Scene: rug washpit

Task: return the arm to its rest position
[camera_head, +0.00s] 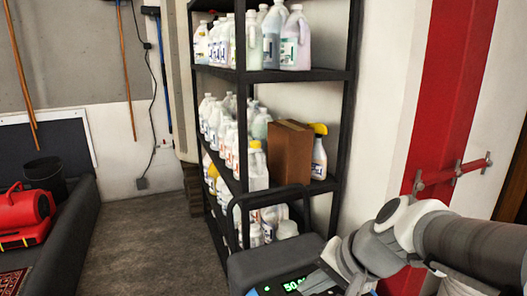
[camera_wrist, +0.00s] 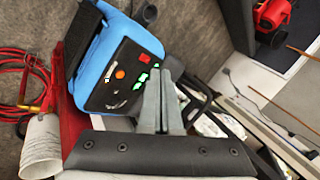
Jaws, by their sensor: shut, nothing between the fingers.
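My gripper (camera_wrist: 161,78) shows in the wrist view as two grey fingers pressed together, with nothing between them. It points toward a blue machine (camera_wrist: 92,62) with a black panel, an orange button and green displays; the fingers overlap the panel's right side in the picture. I cannot tell whether they touch it. In the head view my arm reaches in from the right edge, bent low at the lower right. The gripper itself is not clearly seen there. The machine's dark top (camera_head: 268,262) and green digits show at the bottom.
A black shelf rack (camera_head: 300,75) holds several jugs and a brown box (camera_head: 290,148) close behind the machine. A red pipe fitting (camera_head: 455,172) juts from the wall by my arm. A red blower (camera_head: 26,213) stands left. Red hose (camera_wrist: 22,62) lies left in the wrist view. Floor (camera_head: 150,240) is clear.

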